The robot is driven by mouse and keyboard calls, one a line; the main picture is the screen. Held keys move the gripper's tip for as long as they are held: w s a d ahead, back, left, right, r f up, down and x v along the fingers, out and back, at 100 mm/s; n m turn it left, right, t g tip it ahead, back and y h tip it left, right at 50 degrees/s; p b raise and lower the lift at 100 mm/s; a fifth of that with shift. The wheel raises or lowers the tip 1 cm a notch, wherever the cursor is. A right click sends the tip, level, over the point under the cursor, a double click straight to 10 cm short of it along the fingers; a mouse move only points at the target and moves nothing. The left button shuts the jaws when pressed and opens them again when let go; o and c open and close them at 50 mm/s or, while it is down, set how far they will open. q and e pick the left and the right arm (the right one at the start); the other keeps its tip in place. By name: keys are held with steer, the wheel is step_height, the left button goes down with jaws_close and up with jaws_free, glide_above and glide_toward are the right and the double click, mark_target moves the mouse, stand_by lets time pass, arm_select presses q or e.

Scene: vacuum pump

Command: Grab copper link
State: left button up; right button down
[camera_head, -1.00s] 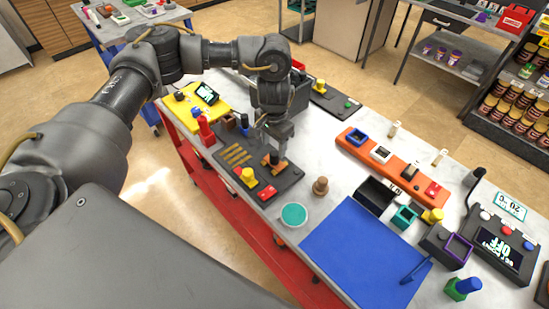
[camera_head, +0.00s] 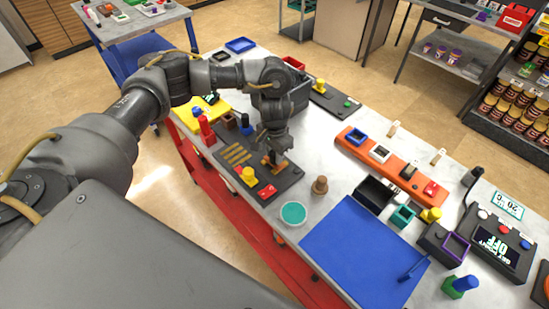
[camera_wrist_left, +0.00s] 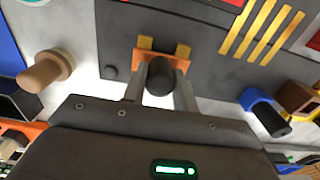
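The copper link is an orange-brown piece (camera_head: 274,164) with a black round knob. It sits on the dark grey board (camera_head: 236,173) on the table. In the left wrist view the copper link (camera_wrist_left: 143,59) lies by two small yellow blocks, its knob toward the camera. My left gripper (camera_head: 272,150) points down over it. In the left wrist view the two fingers of my left gripper (camera_wrist_left: 163,82) stand on either side of the knob. They look slightly apart from it, though contact is hard to judge. My right gripper is out of view.
Yellow strips (camera_head: 235,154), a yellow knob (camera_head: 248,176) and a red block (camera_head: 267,191) are on the board. A brown peg (camera_head: 320,185) and teal-filled bowl (camera_head: 293,214) stand nearby. A dark bin (camera_head: 283,97) is behind the gripper. The blue mat (camera_head: 357,255) is bare except for a handle.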

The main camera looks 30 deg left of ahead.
arm_select(q)
steer(key=c, duration=0.4)
steer(key=shift+c, duration=0.2)
